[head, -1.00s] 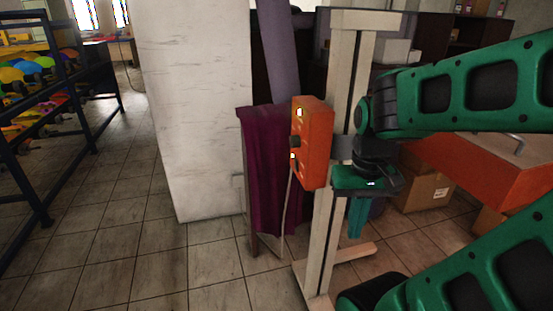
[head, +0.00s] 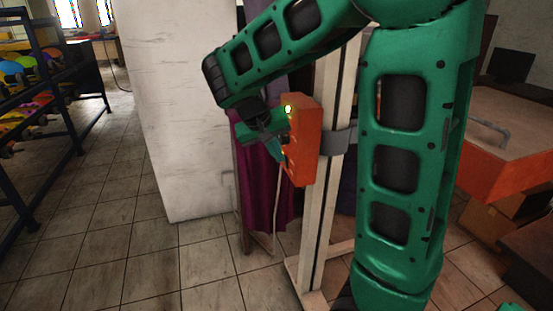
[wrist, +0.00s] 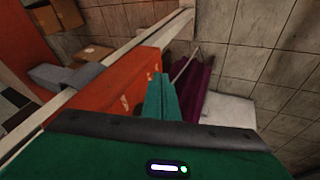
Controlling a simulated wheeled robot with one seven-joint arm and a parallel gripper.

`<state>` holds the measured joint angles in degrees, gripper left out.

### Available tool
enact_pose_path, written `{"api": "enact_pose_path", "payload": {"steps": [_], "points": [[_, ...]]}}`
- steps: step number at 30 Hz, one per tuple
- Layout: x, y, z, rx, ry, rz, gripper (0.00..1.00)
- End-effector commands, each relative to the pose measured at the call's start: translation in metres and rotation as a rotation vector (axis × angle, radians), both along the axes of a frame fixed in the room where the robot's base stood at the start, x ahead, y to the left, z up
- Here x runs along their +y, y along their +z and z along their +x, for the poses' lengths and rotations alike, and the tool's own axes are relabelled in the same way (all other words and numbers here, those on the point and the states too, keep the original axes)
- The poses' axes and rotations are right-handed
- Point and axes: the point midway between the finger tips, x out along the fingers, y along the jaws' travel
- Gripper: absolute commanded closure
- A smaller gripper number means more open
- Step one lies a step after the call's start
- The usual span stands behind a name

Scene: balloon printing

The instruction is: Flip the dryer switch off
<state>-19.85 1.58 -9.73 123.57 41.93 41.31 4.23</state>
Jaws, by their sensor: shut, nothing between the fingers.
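The dryer's orange switch box (head: 307,140) is fixed by a grey bracket (head: 336,142) to a cream upright post. A lit yellow-white lamp shows near the top of its front face. My gripper (head: 280,153) is at the left, front side of the box, with its teal fingers shut and empty, close against the face. I cannot tell whether they touch it. The switch itself is hidden behind the fingers. In the wrist view the box (wrist: 112,88) lies left of the shut fingers (wrist: 160,88), with small pale markings on its face.
A purple cloth (head: 262,190) hangs behind and below the box, with a thin cord beside it. A white pillar (head: 170,110) stands to the left. An orange-sided table (head: 500,150) is at the right, with cardboard boxes beneath. Tiled floor is open at the left.

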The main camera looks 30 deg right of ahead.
Motion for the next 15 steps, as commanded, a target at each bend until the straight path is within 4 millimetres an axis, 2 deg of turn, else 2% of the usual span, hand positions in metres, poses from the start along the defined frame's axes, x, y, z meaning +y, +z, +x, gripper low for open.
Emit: {"api": "enact_pose_path", "payload": {"steps": [1, 3, 6, 9, 15], "points": [[0.014, 0.000, 0.019, -0.015, 0.022, -0.034, 1.00], [0.026, 0.002, 0.037, -0.037, 0.038, -0.074, 1.00], [0.038, 0.005, 0.054, -0.060, 0.052, -0.110, 1.00], [0.044, 0.006, 0.061, -0.071, 0.058, -0.127, 1.00], [0.044, 0.006, 0.062, -0.074, 0.058, -0.131, 1.00]]}}
